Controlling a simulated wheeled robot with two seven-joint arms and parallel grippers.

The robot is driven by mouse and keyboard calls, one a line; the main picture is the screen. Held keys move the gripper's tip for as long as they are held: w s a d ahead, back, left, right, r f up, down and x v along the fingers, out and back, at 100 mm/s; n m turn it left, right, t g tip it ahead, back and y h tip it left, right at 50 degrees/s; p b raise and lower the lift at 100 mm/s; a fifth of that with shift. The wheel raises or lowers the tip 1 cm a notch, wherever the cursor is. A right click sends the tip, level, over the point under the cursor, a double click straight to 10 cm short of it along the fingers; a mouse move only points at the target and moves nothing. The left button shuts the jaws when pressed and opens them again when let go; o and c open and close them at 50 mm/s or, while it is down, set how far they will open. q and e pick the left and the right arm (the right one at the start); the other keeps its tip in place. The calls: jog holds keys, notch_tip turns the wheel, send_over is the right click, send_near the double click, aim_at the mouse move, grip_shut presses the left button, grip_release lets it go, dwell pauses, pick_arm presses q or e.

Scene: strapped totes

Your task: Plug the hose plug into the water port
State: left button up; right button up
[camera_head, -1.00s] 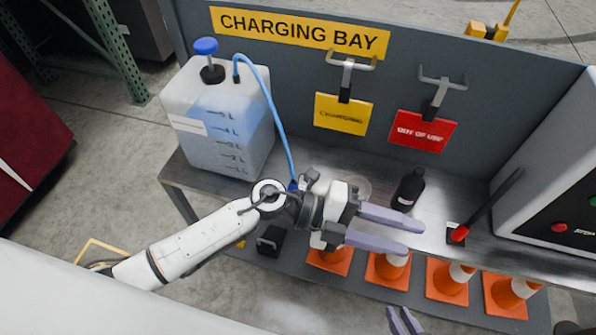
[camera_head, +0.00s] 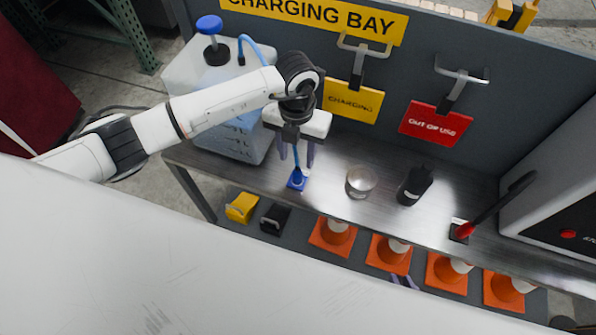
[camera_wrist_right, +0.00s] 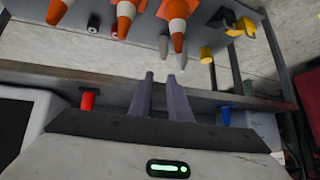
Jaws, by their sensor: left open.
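In the head view the blue hose (camera_head: 254,46) leaves the top of the water jug (camera_head: 228,135) and passes behind my left arm. A blue piece (camera_head: 297,181) with a square base stands on the bench, and a blue stem rises from it; I cannot tell plug from holder or port. My left gripper (camera_head: 297,166) is open and points down, its fingers on either side of the stem just above the base. My right gripper (camera_head: 404,282) is low before the bench, mostly hidden; in the right wrist view its fingers (camera_wrist_right: 160,76) are slightly apart and empty.
Orange cones (camera_head: 333,236) and a yellow block (camera_head: 242,207) are on the lower shelf. Signs (camera_head: 436,122) hang on the back panel.

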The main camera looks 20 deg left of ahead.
aim_at(297, 169)
pick_arm(q)
jog(key=shift+f, duration=0.1)
notch_tip(297, 169, down, 8)
jog(key=b, duration=0.6)
jog(key=shift+r, duration=0.25)
jog(key=shift+f+b, duration=0.35)
jog(key=shift+f, duration=0.3)
grip_shut()
